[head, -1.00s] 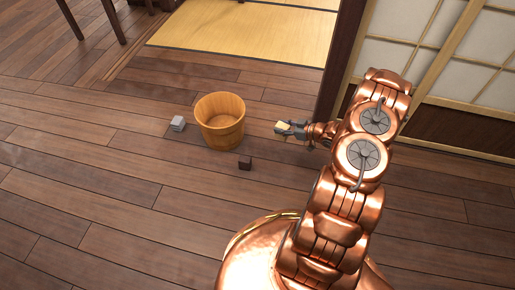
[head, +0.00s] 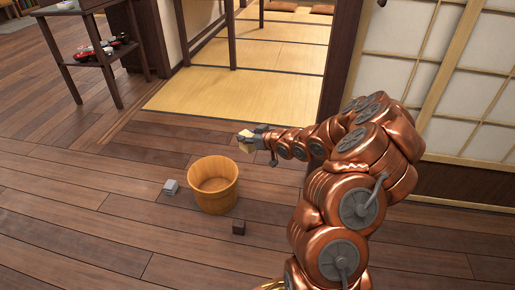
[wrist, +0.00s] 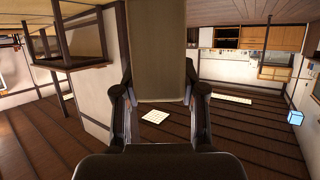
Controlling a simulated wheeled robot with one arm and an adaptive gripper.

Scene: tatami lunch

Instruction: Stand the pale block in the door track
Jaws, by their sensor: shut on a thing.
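My gripper (head: 250,139) is shut on the pale block (head: 243,148), a small tan piece at its tip in the head view. In the wrist view the block (wrist: 158,50) fills the space between the two dark fingers. The gripper is raised above the floor, beyond the wooden bucket and in front of the doorway. A thin-lined wooden strip (head: 118,126) runs along the floor at the left of the doorway. I cannot tell which line at the doorway is the door track.
A wooden bucket (head: 213,186) stands on the plank floor. A grey block (head: 171,187) lies left of it, a dark brown block (head: 239,228) in front. Tatami (head: 235,95) lies behind, sliding doors (head: 465,90) at right, a dark shelf stand (head: 98,55) at back left.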

